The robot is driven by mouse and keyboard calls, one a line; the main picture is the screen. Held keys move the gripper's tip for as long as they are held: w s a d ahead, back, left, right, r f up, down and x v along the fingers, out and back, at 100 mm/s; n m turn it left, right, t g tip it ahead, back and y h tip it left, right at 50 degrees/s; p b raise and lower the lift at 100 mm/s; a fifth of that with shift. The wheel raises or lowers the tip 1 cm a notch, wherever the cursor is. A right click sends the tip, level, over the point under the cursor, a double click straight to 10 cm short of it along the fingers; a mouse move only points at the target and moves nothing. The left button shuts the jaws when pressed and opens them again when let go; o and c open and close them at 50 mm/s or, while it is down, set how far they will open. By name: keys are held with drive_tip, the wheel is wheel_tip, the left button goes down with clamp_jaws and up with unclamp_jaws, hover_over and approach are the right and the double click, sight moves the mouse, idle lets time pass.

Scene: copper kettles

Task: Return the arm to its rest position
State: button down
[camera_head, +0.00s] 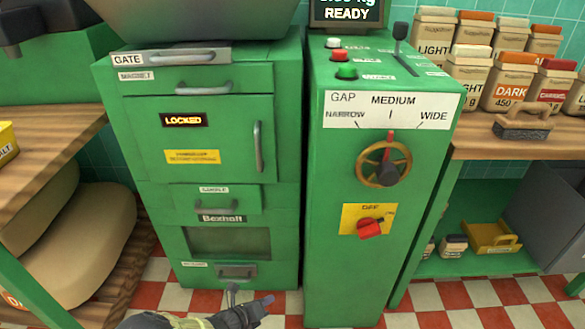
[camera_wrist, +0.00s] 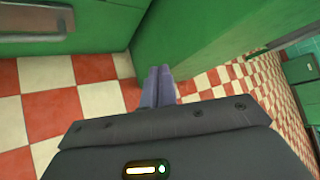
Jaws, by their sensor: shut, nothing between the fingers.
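My gripper (camera_head: 267,299) shows at the bottom of the head view, low in front of the green machine. It is shut and empty, its fingertips pointing to the right. In the wrist view the two grey fingers (camera_wrist: 156,84) lie together, with the checkered floor and a green panel beyond them. Nothing is held. Most of my arm is outside the head view.
The green mill cabinet (camera_head: 290,120) has a locked door, drawers and handles. Its control column (camera_head: 375,200) carries a gap wheel (camera_head: 384,162) and a red knob (camera_head: 370,228). Wooden counters with sacks (camera_head: 75,250) and bags (camera_head: 510,82) flank it. The checkered floor (camera_head: 450,298) is open in front.

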drive_tip(key=s+d+r+n+g+y+p, duration=0.2)
drive_tip(key=s+d+r+n+y+p, duration=0.15)
drive_tip(key=d+r+n, duration=0.65)
drive_tip(key=s+d+r+n+g+y+p, duration=0.2)
drive_tip(key=s+d+r+n+g, duration=0.3)
drive_tip(key=r+n, duration=0.9)
drive_tip(key=s+d+r+n+y+p, duration=0.2)
drive_tip(key=d+r+n, duration=0.7)
drive_tip(key=r, duration=0.4)
wheel_tip(320, 180, up, 38)
drive_tip(key=n+p, duration=0.1)
drive_tip(key=p, duration=3.7)
drive_tip(key=shift+s+a+f, duration=0.15)
drive_tip(key=shift+a+f, duration=0.05)
drive_tip(key=shift+a, duration=0.15)
